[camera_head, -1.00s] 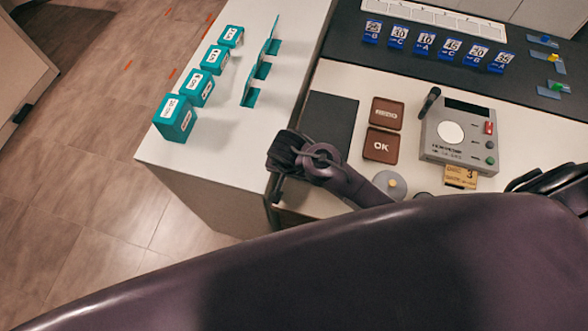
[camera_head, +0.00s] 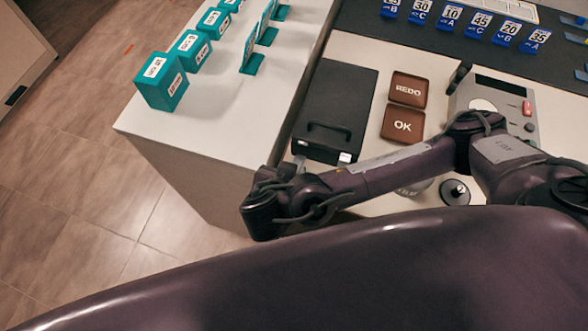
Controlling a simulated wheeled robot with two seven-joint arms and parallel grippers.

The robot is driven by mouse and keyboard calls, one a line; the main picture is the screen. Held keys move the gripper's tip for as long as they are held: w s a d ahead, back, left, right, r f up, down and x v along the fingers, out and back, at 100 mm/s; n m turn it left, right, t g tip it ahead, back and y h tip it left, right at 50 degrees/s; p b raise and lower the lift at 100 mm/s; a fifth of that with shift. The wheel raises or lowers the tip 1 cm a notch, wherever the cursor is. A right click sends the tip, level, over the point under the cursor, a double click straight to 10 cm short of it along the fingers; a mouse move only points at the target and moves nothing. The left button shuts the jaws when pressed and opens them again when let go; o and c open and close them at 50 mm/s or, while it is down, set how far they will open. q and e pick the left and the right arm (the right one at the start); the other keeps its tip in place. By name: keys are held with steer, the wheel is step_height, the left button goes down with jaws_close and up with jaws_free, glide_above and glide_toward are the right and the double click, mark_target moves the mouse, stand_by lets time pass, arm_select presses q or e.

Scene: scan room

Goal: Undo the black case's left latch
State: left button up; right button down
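The black case (camera_head: 350,92) lies flat on the white counter, its lid down and its handle (camera_head: 328,130) on the front side. A small bright latch (camera_head: 345,157) shows on the front face, right of the handle. A paler bit at the front left corner, beside my arm, may be the left latch; it is too small to tell its state. A dark arm of mine enters from the right and crosses just in front of the case. It ends in a bulky joint past the counter's edge at the left.
Brown REDO (camera_head: 408,89) and OK (camera_head: 403,124) pads lie right of the case, then a grey device (camera_head: 510,100). Teal boxes (camera_head: 160,82) stand on the left counter. Blue number tags (camera_head: 450,18) line the back. A round grey-black object (camera_head: 455,191) sits at front.

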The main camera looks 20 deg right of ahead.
steer(key=shift+s+a+f+t+h, duration=0.25)
steer(key=shift+f+t+h, duration=0.2)
steer(key=shift+t, duration=0.15)
steer(key=shift+d, duration=0.1)
steer(key=c, duration=1.2)
jaws_free()
steer(key=shift+c, duration=0.2)
steer(key=shift+s+r+p, duration=0.15)
steer(key=shift+r+p, duration=0.1)
steer(key=shift+p, duration=0.35)
steer(key=p+v, duration=0.7)
steer(key=p, duration=0.3)
steer(key=shift+s+a+p, duration=0.15)
steer(key=shift+a+p, duration=0.05)
steer(key=shift+p, duration=0.1)
steer(key=shift+f, duration=0.1)
